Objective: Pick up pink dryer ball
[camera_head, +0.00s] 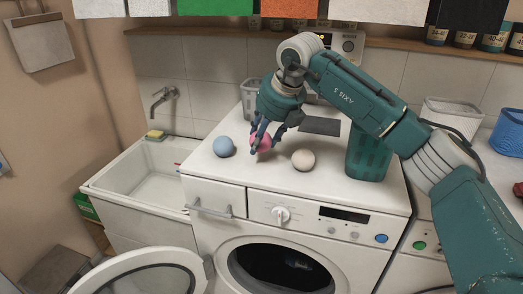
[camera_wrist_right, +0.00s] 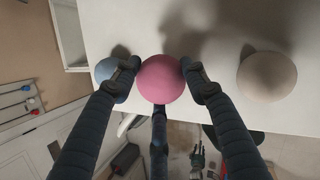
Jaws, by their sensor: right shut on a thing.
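The pink dryer ball (camera_head: 263,142) is on the white top of the washing machine in the head view, partly hidden by my fingers. My right gripper (camera_head: 262,140) reaches down from above and is shut on the ball. In the right wrist view, the pink ball (camera_wrist_right: 161,79) sits between the fingertips of the right gripper (camera_wrist_right: 161,80), with a finger touching each side. I cannot tell whether the ball is lifted off the surface.
A blue ball (camera_head: 224,146) lies left of the pink one and a beige ball (camera_head: 303,160) lies right. A dark green basket (camera_head: 368,157) stands under my right arm. A sink (camera_head: 146,168) is at the left. The washer door (camera_head: 148,276) hangs open below.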

